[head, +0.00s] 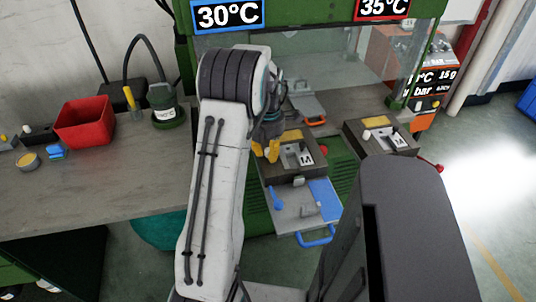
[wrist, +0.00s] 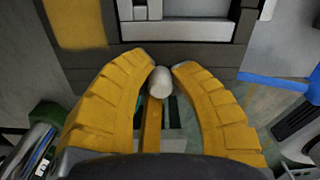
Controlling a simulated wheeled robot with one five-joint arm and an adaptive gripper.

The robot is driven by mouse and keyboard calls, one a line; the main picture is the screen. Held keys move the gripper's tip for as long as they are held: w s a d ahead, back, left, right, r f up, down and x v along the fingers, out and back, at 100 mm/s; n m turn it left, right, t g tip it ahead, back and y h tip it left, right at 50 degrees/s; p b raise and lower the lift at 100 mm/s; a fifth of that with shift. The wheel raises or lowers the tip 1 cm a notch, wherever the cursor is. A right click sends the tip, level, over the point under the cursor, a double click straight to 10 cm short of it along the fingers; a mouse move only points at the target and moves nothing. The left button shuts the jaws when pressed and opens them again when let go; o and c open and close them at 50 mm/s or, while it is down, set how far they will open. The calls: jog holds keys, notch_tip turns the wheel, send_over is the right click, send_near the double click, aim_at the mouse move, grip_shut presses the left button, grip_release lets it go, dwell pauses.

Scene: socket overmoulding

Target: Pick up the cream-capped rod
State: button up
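The cream-capped rod (wrist: 160,84) shows in the wrist view, its pale rounded cap between the tips of my gripper (wrist: 163,70). A yellow strip runs below the cap; I cannot tell whether it is the rod's shaft. The two yellow fingers stand apart, one on each side of the cap, with narrow gaps. In the head view my gripper (head: 266,151) is over the left side of the left dark mould box (head: 300,163). A small pale cap (head: 299,180) shows at that box's front edge; I cannot be sure it is the same one.
A second dark box (head: 390,148) with a pale knob stands to the right. A grey-and-blue tray (head: 325,196) with a blue handle (head: 315,237) lies in front. A red bin (head: 84,122) and a green container (head: 166,108) stand on the left bench (head: 90,185).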

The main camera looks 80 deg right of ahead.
grip_shut()
